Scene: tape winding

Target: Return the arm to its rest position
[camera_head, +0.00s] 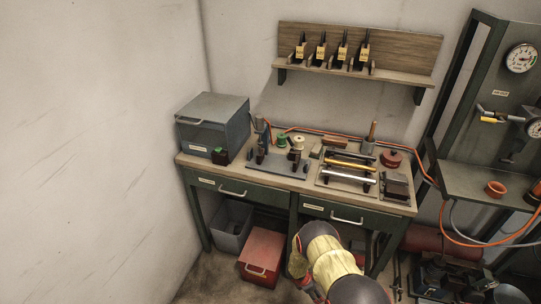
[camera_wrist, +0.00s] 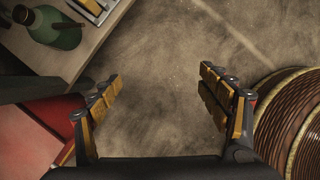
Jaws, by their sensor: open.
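My gripper (camera_wrist: 161,78) is open and empty in the wrist view. Its two fingers with yellow pads stand wide apart, with only bare floor (camera_wrist: 165,45) between them. In the head view my yellow-and-dark arm (camera_head: 328,258) is low in front of the workbench (camera_head: 299,182), below the height of its top. The fingers cannot be made out clearly there.
A red box (camera_head: 261,256) and a grey bin (camera_head: 232,227) stand under the bench. The wrist view shows a green bottle (camera_wrist: 55,27) at upper left and a ribbed brown coil (camera_wrist: 290,120) close on the right. Side equipment (camera_head: 483,185) stands right of the bench.

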